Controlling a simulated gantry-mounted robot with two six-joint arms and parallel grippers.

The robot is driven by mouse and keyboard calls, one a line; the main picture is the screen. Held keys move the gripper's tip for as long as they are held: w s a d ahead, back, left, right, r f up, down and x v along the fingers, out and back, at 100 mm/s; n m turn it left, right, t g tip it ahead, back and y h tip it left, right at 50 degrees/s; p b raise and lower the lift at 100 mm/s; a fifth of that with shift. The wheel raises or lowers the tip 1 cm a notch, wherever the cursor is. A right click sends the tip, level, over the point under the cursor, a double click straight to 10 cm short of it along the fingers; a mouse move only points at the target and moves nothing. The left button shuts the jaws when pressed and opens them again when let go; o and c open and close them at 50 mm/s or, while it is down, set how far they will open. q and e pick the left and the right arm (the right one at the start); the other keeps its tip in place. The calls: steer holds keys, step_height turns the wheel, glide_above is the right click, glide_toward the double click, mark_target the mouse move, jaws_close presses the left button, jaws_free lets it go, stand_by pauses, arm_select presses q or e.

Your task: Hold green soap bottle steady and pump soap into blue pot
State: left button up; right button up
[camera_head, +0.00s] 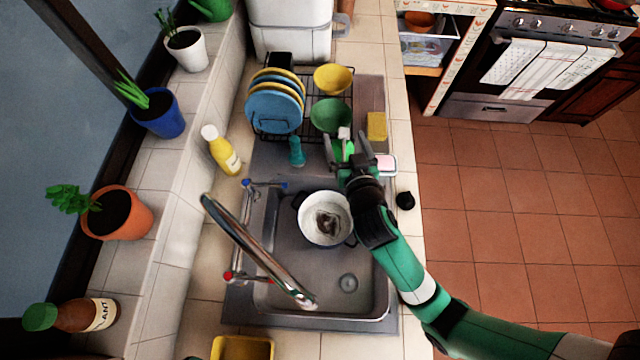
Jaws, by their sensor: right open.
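The green soap bottle (345,149) with a pale pump top stands at the back right edge of the sink. My right gripper (348,143) is open, with one finger on each side of the bottle. Whether the fingers touch it I cannot tell, and the gripper hides the bottle's lower part. The blue pot (324,218), with a white inside and dark handles, sits in the sink in front of the bottle. Something brown and grey lies in the pot. My left gripper is not in view.
A curved metal faucet (258,250) arches over the sink's left side. A dish rack with blue plates (272,112) and a green bowl (330,115) stands behind. A yellow bottle (221,150) stands left, a yellow sponge (377,126) right. The sink's front part is open.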

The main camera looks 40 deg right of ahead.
steer(key=n+g+b, duration=0.1)
steer(key=b, duration=0.2)
glide_toward(339, 150)
step_height(339, 150, down, 5)
steer(key=d, duration=0.2)
steer(key=shift+y, duration=0.4)
steer(key=b+x, duration=0.1)
steer(key=x, duration=0.3)
steer(key=b+x, duration=0.1)
steer(key=x, duration=0.3)
steer(key=b+x, duration=0.1)
steer(key=x, duration=0.3)
steer(key=shift+w+d+r, duration=0.15)
steer(key=shift+w, duration=0.25)
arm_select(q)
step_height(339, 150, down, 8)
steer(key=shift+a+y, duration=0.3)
arm_select(e)
jaws_close()
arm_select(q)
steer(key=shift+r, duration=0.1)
arm_select(e)
steer(key=shift+o, duration=0.8)
jaws_free()
